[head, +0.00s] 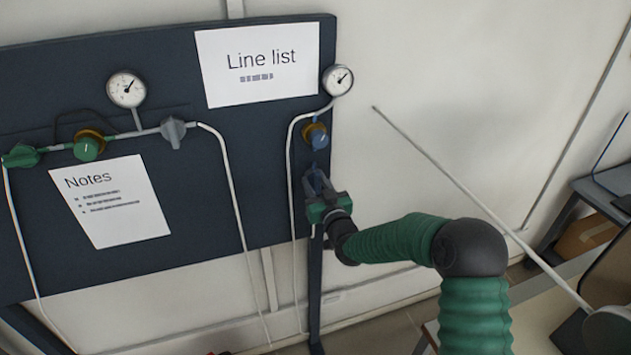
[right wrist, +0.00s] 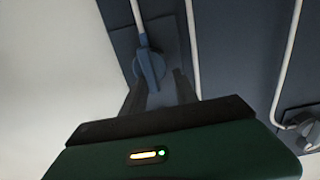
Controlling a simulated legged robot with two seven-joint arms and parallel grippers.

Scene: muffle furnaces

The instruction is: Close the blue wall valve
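The blue wall valve (head: 320,141) sits on a white pipe at the right edge of the dark board, under a small gauge. In the right wrist view its blue handle (right wrist: 150,66) lies roughly along the pipe, slightly tilted. My right gripper (head: 318,178) is just below the valve in the head view. In the right wrist view the dark fingers of the right gripper (right wrist: 159,80) are spread, with the lower part of the handle showing between their tips. I cannot tell whether they touch it. My left gripper is not in view.
A green valve (head: 21,156), a green knob (head: 88,149) and a grey valve (head: 174,132) are on the board's left pipe. A gauge (head: 340,80) is above the blue valve. A thin pale rod (head: 470,195) crosses at right. The wall right of the board is bare.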

